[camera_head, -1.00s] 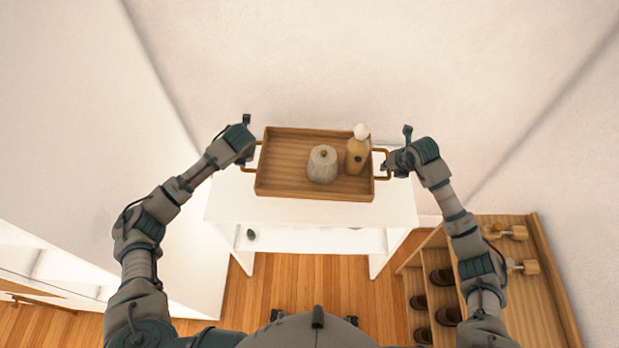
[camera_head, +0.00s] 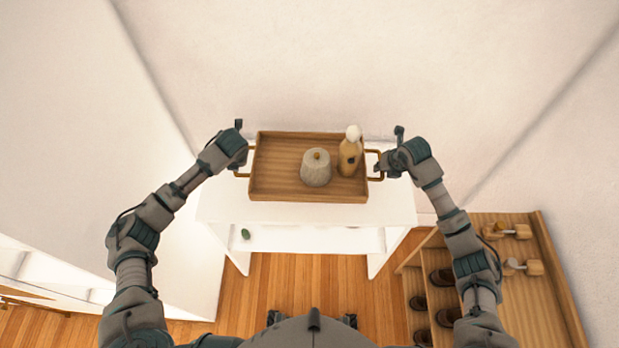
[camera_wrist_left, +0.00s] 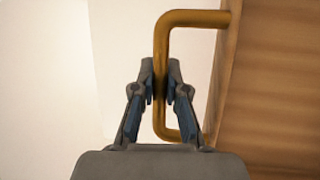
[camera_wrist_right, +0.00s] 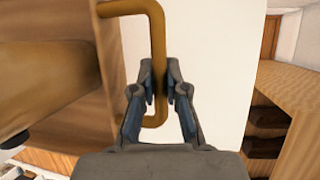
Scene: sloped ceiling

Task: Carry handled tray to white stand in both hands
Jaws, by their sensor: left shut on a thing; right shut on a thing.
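The wooden handled tray (camera_head: 285,188) is over the white stand (camera_head: 212,207) in the head view; I cannot tell whether it touches the top. A grey lidded jar (camera_head: 315,172) and a tan bottle with a white top (camera_head: 349,157) stand upright in it. My left gripper (camera_head: 243,160) is shut on the left brass handle, which shows in the left wrist view (camera_wrist_left: 161,50). My right gripper (camera_head: 381,163) is shut on the right brass handle, which shows in the right wrist view (camera_wrist_right: 158,45).
A wooden shoe rack (camera_head: 520,290) with several dark shoes stands at the right. A small green thing (camera_head: 246,234) lies on the stand's lower shelf. A pale wall is close behind the stand, and a white unit (camera_head: 200,262) is at the left.

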